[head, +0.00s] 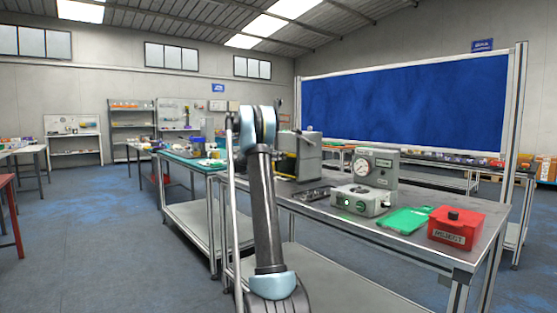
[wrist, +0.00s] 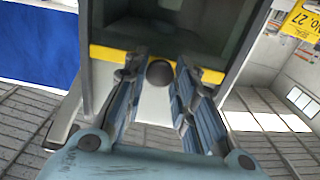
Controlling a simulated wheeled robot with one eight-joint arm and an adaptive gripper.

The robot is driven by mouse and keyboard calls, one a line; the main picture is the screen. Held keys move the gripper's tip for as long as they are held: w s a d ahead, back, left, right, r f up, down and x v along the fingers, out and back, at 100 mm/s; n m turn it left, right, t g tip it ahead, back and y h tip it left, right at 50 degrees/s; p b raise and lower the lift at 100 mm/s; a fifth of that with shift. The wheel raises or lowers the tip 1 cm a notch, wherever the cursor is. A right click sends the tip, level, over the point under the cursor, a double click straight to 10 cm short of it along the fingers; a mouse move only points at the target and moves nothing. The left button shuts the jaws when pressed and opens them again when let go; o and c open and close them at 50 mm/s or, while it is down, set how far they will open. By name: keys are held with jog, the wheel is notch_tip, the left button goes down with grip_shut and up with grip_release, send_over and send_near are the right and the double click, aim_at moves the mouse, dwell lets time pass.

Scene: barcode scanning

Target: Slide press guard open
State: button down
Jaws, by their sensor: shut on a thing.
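The press (head: 304,157) is a grey box on the workbench, partly hidden behind my arm in the head view. In the wrist view, the press guard shows as a dark panel (wrist: 165,38) in a grey frame, with a yellow bar (wrist: 104,53) along its edge. A round black knob (wrist: 160,73) sits at the middle of this bar. My gripper (wrist: 160,68) has one finger on each side of the knob and is shut on it. In the head view my gripper is hidden behind my arm.
On the workbench (head: 470,225), right of the press, stand a grey device with a dial (head: 376,167), a grey box with a green light (head: 362,203), a green piece (head: 405,220) and a red reject box (head: 455,230). A green-topped bench (head: 185,160) stands to the left.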

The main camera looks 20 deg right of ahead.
notch_tip(320, 180, up, 9)
jog(key=shift+w+a, duration=0.15)
dwell(0.4)
jog(key=c, duration=1.3)
grip_release()
jog(key=v, duration=1.2)
